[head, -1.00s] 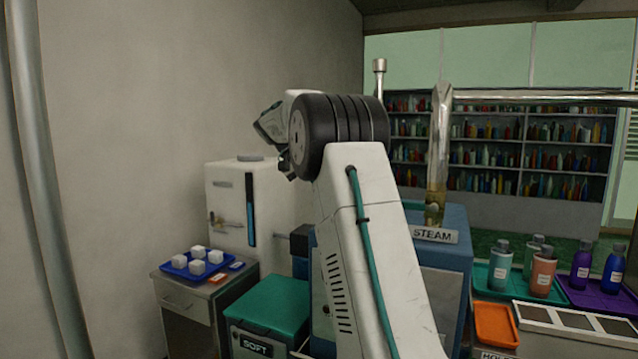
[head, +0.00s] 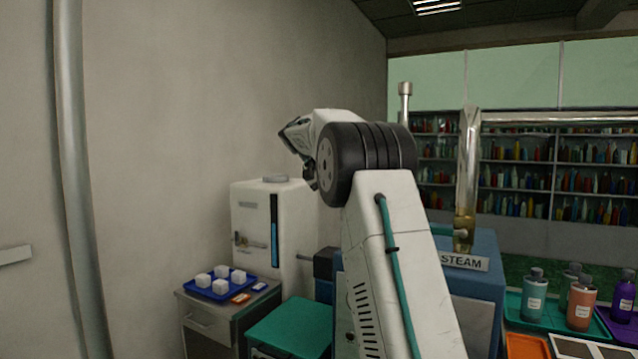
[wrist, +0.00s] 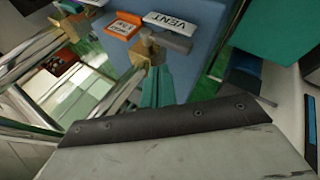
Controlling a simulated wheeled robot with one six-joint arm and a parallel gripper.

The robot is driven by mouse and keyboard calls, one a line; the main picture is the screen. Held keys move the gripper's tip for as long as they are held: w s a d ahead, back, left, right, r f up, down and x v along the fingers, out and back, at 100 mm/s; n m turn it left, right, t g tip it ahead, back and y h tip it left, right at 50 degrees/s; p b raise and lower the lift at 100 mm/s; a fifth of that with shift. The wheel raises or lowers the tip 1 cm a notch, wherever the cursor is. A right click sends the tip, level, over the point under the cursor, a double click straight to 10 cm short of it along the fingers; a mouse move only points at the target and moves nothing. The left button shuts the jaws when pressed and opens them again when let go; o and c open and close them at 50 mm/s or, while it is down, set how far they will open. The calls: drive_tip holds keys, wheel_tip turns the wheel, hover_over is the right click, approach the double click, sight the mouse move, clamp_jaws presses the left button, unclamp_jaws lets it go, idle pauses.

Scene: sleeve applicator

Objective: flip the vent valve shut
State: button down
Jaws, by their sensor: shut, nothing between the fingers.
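The vent valve shows in the wrist view, with a brass body (wrist: 146,50) and a short grey lever (wrist: 168,40) reaching out to the right from it. A white label reading VENT (wrist: 172,20) is on the blue surface just beyond the lever. My gripper (wrist: 158,70) appears as two narrow teal fingers close together, just below the brass body in the picture. They hold nothing. Whether they touch the valve I cannot tell. In the head view my arm hides the gripper, and the vent valve cannot be made out.
An orange tag (wrist: 123,24) lies beside the VENT label. In the head view the blue STEAM cabinet (head: 478,295) stands behind my arm, with a clear pipe (head: 467,180) above. A white refrigerator-like unit (head: 258,225) and a blue tray (head: 212,289) of white cubes are left.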

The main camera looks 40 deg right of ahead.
drive_tip(key=w+a+r, duration=0.4)
drive_tip(key=w+a, duration=0.1)
drive_tip(key=w, duration=0.1)
drive_tip(key=shift+w+a+r, duration=0.15)
drive_tip(key=shift+a+r, duration=0.25)
